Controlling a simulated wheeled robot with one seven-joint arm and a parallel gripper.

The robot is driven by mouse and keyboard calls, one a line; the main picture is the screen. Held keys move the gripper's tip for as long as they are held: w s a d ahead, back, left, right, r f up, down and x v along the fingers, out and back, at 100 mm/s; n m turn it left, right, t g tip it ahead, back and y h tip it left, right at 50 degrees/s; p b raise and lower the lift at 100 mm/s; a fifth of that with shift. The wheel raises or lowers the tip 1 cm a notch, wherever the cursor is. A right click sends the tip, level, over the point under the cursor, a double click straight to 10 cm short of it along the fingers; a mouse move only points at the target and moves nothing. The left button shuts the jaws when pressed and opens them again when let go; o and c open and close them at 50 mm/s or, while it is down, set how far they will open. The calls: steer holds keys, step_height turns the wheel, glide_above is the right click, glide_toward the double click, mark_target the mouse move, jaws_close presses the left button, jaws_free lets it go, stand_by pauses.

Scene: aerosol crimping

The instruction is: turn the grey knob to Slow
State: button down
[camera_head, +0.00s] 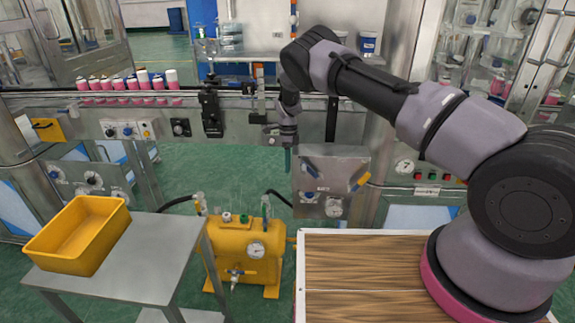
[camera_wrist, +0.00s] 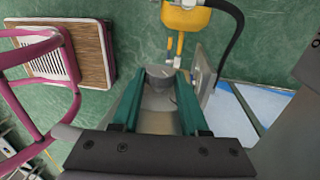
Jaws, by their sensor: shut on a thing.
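My gripper (camera_head: 287,160) hangs pointing down in front of the conveyor, just left of a steel control box (camera_head: 333,165). In the wrist view its two green fingers (camera_wrist: 161,78) are closed on the sides of a grey round piece, which looks like the grey knob (camera_wrist: 160,71). The fingers cover part of its sides. In the head view I cannot make out this knob behind or below the gripper. No Slow mark or pointer on the knob is readable in either view.
A yellow air tank (camera_head: 250,245) with gauge and hoses stands below, beside a steel table (camera_head: 165,255) with a yellow bin (camera_head: 78,235). Pink-and-white cans (camera_head: 130,84) line the conveyor at left. A wood-topped platform (camera_head: 365,270) is at front right.

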steer(key=shift+w+g, duration=0.2)
steer(key=shift+g, duration=0.8)
steer(key=shift+c, duration=2.1)
jaws_free()
steer(key=shift+s, duration=0.1)
